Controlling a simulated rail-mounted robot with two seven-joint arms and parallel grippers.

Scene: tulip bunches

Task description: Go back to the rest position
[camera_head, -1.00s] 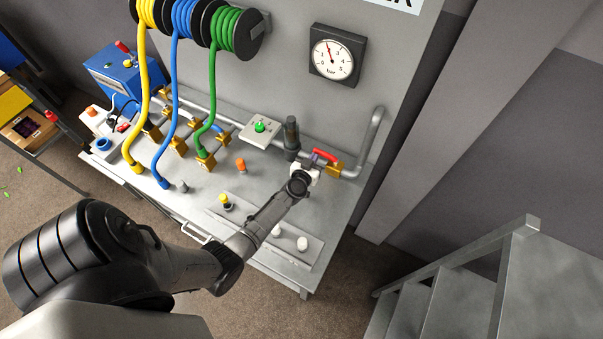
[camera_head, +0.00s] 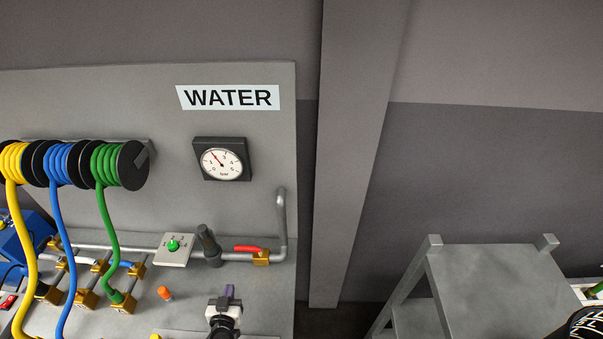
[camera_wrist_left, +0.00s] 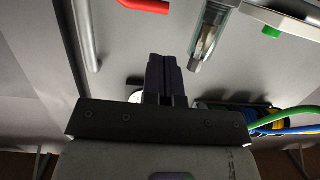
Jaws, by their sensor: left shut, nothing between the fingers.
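My left gripper (camera_head: 229,291) shows at the bottom middle of the head view, with purple fingers on a white and black wrist. In the left wrist view its dark fingers (camera_wrist_left: 164,62) are pressed together with nothing between them. It is in front of the water panel, apart from the red-handled valve (camera_head: 248,249) in the head view. The red handle (camera_wrist_left: 145,5) also shows at the top of the wrist view. Most of the left arm is below the head view's edge. My right gripper is not in view.
A grey pipe (camera_head: 280,215) and a pressure gauge (camera_head: 221,162) are on the panel. Yellow, blue and green hoses (camera_head: 105,210) hang from reels at left. A green-button box (camera_head: 174,248) sits near the valve. A grey step platform (camera_head: 490,285) stands at right.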

